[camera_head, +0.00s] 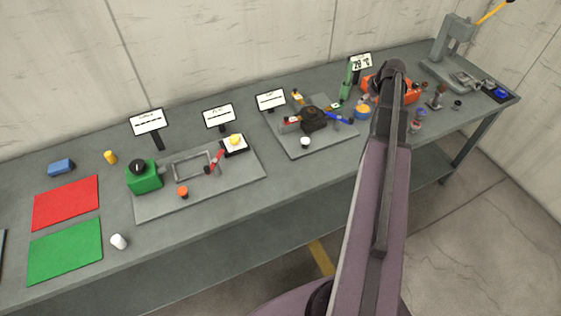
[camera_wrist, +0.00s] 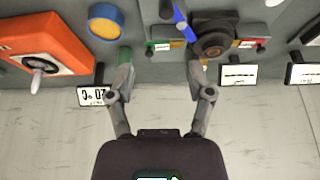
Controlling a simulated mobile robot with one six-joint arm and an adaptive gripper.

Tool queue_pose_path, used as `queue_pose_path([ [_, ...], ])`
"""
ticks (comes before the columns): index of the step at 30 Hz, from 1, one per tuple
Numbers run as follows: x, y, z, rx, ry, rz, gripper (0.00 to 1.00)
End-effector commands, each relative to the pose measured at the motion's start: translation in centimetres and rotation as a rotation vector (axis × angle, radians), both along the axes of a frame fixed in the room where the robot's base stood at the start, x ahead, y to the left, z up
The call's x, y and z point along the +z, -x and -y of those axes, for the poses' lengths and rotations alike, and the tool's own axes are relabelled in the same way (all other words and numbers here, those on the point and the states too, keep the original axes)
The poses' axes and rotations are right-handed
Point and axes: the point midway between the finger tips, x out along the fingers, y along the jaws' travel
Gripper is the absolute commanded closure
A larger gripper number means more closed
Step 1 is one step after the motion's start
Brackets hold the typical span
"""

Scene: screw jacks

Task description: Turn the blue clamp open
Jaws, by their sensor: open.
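The blue clamp (camera_head: 338,117) is a blue bar reaching right from a dark round block (camera_head: 313,120) on a grey plate, in the head view. In the wrist view the blue clamp (camera_wrist: 183,22) is a slanted blue piece beside the dark round block (camera_wrist: 212,42).
Red, green and orange-yellow pieces surround the dark block. A green upright piece (camera_head: 346,82) stands behind; an orange box (camera_wrist: 45,42) and blue-yellow round container (camera_wrist: 105,22) are nearby. Label signs (camera_head: 270,101) line the wall side. A grey press (camera_head: 453,50) stands far right.

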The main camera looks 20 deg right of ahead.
Motion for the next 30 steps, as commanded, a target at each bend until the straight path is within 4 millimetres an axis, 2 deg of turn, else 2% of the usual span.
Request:
queue_pose_path([
  [1, 0.6, 0.2, -0.1, 0.000, 0.000, 0.000, 0.33],
  [3, -0.3, 0.0, -1.1, 0.004, -0.004, -0.006, 0.33],
  [30, -4.6, -0.4, -12.5, 0.003, -0.046, -0.099, 0.33],
])
